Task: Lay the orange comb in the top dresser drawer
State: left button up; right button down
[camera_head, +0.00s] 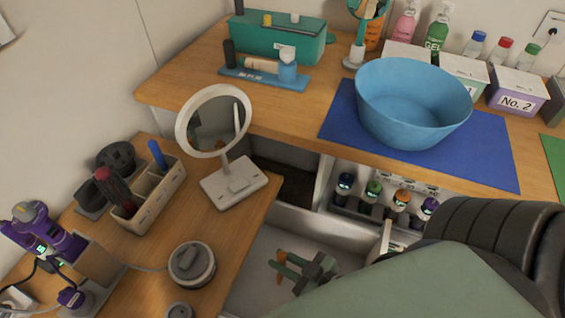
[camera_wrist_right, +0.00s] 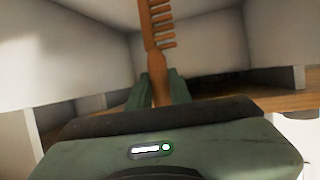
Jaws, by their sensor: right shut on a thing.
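The orange comb (camera_head: 281,257) is in my right gripper (camera_head: 306,272), at the bottom middle of the head view. In the right wrist view, the gripper's green fingers (camera_wrist_right: 159,93) are shut on the comb's handle, and the toothed part of the comb (camera_wrist_right: 157,22) points away from the palm. The open drawer (camera_head: 252,262) is pale and lies under the gripper in the head view. The comb is over the drawer's space; whether it touches the drawer floor I cannot tell. Pale walls (camera_wrist_right: 70,45) surround the comb in the wrist view. My left gripper is out of view.
A round mirror (camera_head: 235,180) stands on the wooden top left of the drawer, beside a beige organizer (camera_head: 150,205) and a round jar (camera_head: 192,264). A blue bowl (camera_head: 412,100) sits on a blue mat (camera_head: 340,118) behind. Several bottles (camera_head: 372,190) stand in a shelf.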

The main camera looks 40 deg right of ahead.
jog(key=shift+f+b, duration=0.35)
jog(key=shift+f, duration=0.3)
dwell(0.4)
jog(key=c, duration=1.2)
grip_release()
notch_tip(320, 180, up, 20)
jog(key=p, duration=0.5)
jog(key=shift+s, duration=0.1)
